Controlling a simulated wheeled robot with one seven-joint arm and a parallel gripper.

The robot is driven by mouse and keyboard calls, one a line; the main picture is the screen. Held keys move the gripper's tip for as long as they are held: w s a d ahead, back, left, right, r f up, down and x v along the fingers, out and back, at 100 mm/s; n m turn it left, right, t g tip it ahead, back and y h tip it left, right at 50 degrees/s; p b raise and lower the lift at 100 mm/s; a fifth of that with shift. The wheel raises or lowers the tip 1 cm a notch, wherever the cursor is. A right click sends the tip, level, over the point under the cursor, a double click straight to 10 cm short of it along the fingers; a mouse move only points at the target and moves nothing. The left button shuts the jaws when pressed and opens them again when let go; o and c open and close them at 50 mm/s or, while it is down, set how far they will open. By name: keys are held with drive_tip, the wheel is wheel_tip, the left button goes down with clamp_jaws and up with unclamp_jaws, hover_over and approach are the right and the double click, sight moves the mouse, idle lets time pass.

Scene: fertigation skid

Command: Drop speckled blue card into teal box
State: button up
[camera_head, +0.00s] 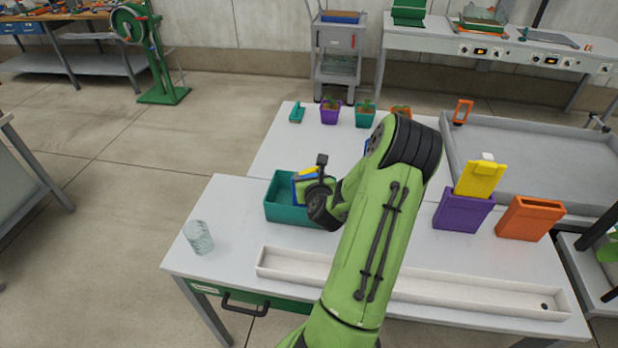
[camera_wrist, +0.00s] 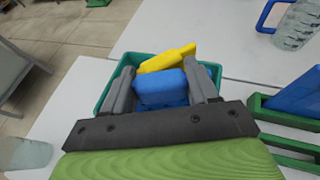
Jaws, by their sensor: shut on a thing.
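The teal box (camera_head: 290,214) stands open on the white table, left of my arm in the head view; its rim also shows in the wrist view (camera_wrist: 103,98). My gripper (camera_wrist: 167,84) is shut on a blue card (camera_wrist: 160,90), held at the box's mouth. Speckles are too small to make out. In the head view the blue card (camera_head: 304,190) is partly behind my gripper. A yellow card (camera_wrist: 167,58) shows just beyond the blue one, at the box; whether they touch, I cannot tell. The card's lower end and the box floor are hidden.
A purple box (camera_head: 462,215) with a yellow card (camera_head: 481,178) and an orange box (camera_head: 530,218) stand at right. A clear ridged cup (camera_head: 198,237) is at the left edge. A long white trough (camera_head: 480,295) lies in front. Potted plants (camera_head: 365,113) stand behind.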

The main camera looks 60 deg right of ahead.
drive_tip(key=shift+f, duration=0.35)
drive_tip(key=o, duration=1.3)
drive_tip(key=shift+r, duration=0.2)
drive_tip(key=shift+r+p, duration=0.4)
drive_tip(key=shift+r, duration=0.2)
drive_tip(key=b+v, duration=1.2)
drive_tip(key=shift+f+b, duration=0.15)
drive_tip(key=shift+b, duration=0.15)
